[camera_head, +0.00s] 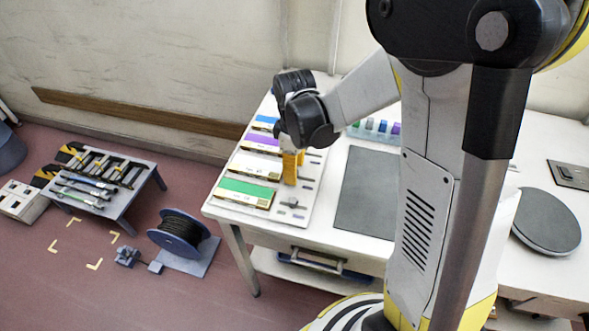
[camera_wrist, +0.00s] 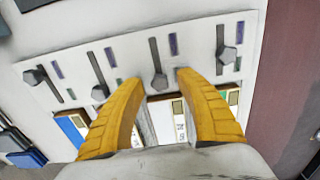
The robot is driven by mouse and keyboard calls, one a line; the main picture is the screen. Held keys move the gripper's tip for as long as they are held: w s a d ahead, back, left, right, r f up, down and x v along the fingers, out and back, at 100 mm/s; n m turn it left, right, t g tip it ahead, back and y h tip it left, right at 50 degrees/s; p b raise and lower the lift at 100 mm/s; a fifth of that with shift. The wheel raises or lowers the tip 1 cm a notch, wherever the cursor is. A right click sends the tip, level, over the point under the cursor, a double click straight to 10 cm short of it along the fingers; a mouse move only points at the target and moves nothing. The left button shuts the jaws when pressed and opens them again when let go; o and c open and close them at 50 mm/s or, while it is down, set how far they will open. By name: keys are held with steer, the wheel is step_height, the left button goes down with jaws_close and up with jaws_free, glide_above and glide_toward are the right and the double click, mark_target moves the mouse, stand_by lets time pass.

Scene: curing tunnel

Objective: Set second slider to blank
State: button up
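A pale slider panel (camera_wrist: 205,28) carries a row of slots with dark knobs. In the wrist view the knobs are a far-left knob (camera_wrist: 35,76), a second knob (camera_wrist: 100,93), a third knob (camera_wrist: 158,82) and a far-right knob (camera_wrist: 227,55). My gripper (camera_wrist: 157,80) has its two yellow fingers apart, with the third knob from the left between their tips; contact is not clear. In the head view my gripper (camera_head: 291,182) points down over the panel beside the white card (camera_head: 255,164). Small purple and green marks sit beside the slots.
Blue (camera_head: 264,121), purple (camera_head: 262,141) and green (camera_head: 243,191) cards line the panel's left side. A dark grey mat (camera_head: 368,195) lies to the right, with small coloured blocks (camera_head: 375,126) behind it. A low tool table (camera_head: 115,198) and cable spool (camera_head: 180,232) stand on the floor.

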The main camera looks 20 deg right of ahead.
mark_target(302, 179)
jaws_close()
steer(key=shift+s+d, duration=0.7)
steer(key=shift+d, duration=0.25)
steer(key=shift+o, duration=0.9)
jaws_free()
steer(key=shift+r, duration=0.1)
step_height(302, 179, up, 12)
steer(key=s+a+r+m+t, duration=0.1)
steer(key=s+r+m+t, duration=0.2)
steer(key=s+m+t, duration=0.4)
steer(key=s+m, duration=0.3)
steer(key=s, duration=0.1)
steer(key=shift+s+a+r+m, duration=0.2)
steer(key=shift+a+r+m, duration=0.15)
steer(key=shift+m, duration=0.05)
